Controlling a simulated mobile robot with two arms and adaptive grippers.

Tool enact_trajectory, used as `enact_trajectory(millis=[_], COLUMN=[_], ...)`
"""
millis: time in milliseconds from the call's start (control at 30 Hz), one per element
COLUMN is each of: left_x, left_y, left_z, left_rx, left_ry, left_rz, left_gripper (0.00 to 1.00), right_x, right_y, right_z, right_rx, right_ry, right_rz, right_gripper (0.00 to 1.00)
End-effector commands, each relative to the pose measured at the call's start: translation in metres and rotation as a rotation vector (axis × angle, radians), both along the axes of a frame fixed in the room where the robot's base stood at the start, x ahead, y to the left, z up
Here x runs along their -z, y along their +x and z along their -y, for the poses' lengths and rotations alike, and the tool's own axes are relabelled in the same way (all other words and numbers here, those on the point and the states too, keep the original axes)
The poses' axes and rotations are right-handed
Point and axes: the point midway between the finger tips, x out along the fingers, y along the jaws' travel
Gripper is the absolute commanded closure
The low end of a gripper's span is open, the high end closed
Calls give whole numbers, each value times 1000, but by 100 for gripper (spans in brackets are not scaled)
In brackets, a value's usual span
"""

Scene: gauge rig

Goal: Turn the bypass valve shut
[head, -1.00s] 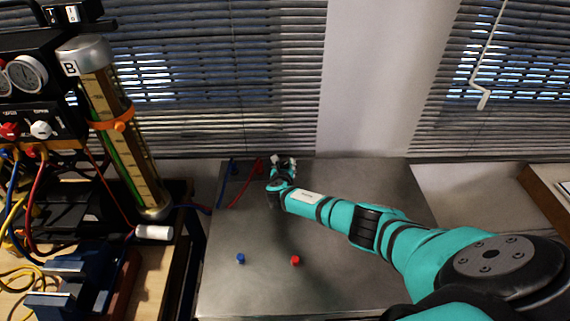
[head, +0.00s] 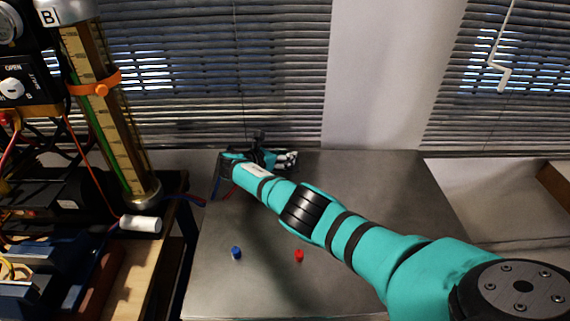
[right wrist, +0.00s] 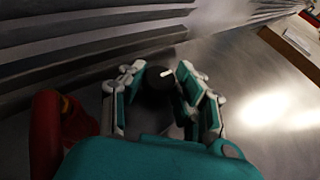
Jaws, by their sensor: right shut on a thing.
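My right gripper (head: 285,160) is over the far edge of the grey steel table, fingers pointing right. In the right wrist view the gripper (right wrist: 162,95) has its fingers closed around a dark round knob (right wrist: 157,78) with a short white mark on top. I cannot tell whether the knob is loose or fixed. On the rig panel at the far left of the head view is a white valve knob (head: 12,88), with "OPEN" above it and a turned label to its right. It is partly cut by the picture edge, and no gripper is near it. My left gripper is out of view.
The steel table (head: 370,190) carries a blue cap (head: 236,253) and a red cap (head: 299,255). Window blinds (head: 220,80) are close behind the gripper.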

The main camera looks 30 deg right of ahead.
Motion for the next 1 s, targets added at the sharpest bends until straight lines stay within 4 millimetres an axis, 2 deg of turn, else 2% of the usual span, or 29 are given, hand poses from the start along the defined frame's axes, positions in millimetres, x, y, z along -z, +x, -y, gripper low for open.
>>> enact_trajectory(millis=[100, 500, 533, 700, 1000], left_x=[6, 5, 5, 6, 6], left_y=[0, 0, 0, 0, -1], left_z=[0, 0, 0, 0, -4], left_rx=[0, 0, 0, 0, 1], left_ry=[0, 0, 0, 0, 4], left_rz=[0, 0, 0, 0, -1], left_gripper=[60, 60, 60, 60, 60], right_x=[0, -2, -2, -2, -1], right_y=[1, 1, 1, 1, 1], right_z=[0, 1, 1, 1, -1], right_rx=[15, 20, 20, 20, 19], right_ry=[-1, -2, -2, -1, -1], right_rz=[3, 3, 3, 3, 2], right_gripper=[100, 100, 67, 45, 45])
